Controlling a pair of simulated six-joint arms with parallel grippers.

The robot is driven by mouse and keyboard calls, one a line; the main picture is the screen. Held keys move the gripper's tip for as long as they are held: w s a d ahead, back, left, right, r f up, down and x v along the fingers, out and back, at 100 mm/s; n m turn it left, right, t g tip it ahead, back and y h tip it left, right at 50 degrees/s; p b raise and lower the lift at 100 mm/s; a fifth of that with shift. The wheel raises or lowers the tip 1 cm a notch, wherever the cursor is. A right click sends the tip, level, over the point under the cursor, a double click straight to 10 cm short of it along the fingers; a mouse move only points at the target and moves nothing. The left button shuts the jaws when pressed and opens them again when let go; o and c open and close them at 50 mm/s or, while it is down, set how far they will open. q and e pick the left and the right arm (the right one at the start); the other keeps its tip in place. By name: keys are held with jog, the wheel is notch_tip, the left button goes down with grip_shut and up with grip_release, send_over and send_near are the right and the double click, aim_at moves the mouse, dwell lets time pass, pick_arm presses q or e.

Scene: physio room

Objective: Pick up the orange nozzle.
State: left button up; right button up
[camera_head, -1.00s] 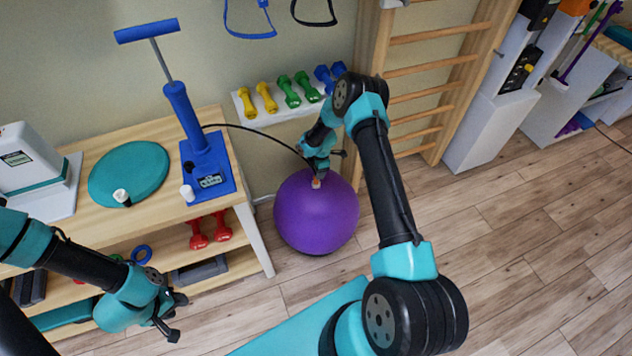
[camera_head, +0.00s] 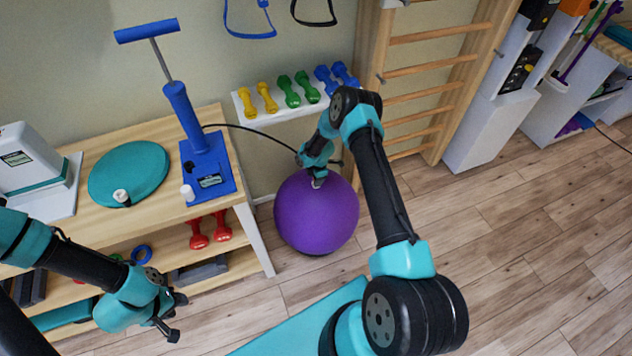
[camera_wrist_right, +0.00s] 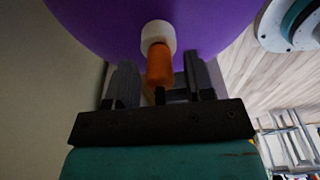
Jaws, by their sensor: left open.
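The orange nozzle (camera_wrist_right: 160,68) shows in the right wrist view, with a white collar (camera_wrist_right: 158,36) at its far end against the purple ball (camera_wrist_right: 215,22). My right gripper (camera_wrist_right: 159,80) is open, with one finger on each side of the nozzle and visible gaps between. In the head view my right gripper (camera_head: 317,178) is at the top of the purple ball (camera_head: 316,220) and hides the orange part. My left gripper (camera_head: 178,314) is open and empty at the lower left, in front of the bench shelves, far from the nozzle.
A blue pump (camera_head: 205,165) stands on the wooden bench (camera_head: 150,222); its black hose (camera_head: 255,132) runs toward my right gripper. A dumbbell shelf (camera_head: 285,115) is behind the ball. Wall bars (camera_head: 430,95) stand to the right. The floor (camera_head: 520,240) at right is clear.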

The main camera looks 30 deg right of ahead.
jog(key=c, duration=0.8)
jog(key=shift+r, duration=0.1)
jog(key=shift+r, duration=0.55)
notch_tip(320, 180, up, 2)
jog(key=shift+r, duration=0.1)
jog(key=shift+s+a+r, duration=0.1)
jog(key=shift+s+a, duration=0.25)
jog(key=shift+s, duration=0.3)
jog(key=shift+s+a+r, duration=0.1)
jog(key=shift+s+a, duration=0.25)
jog(key=shift+s, duration=0.25)
jog(key=shift+s+a+r, duration=0.2)
jog(key=shift+s+a, duration=0.95)
jog(key=shift+s, duration=0.7)
jog(key=shift+s+a+r, duration=0.15)
jog(key=shift+s+a, duration=1)
jog(key=shift+s, duration=0.75)
jog(key=shift+s+a+r, duration=0.2)
jog(key=shift+s+a, duration=0.95)
jog(key=shift+s, duration=0.7)
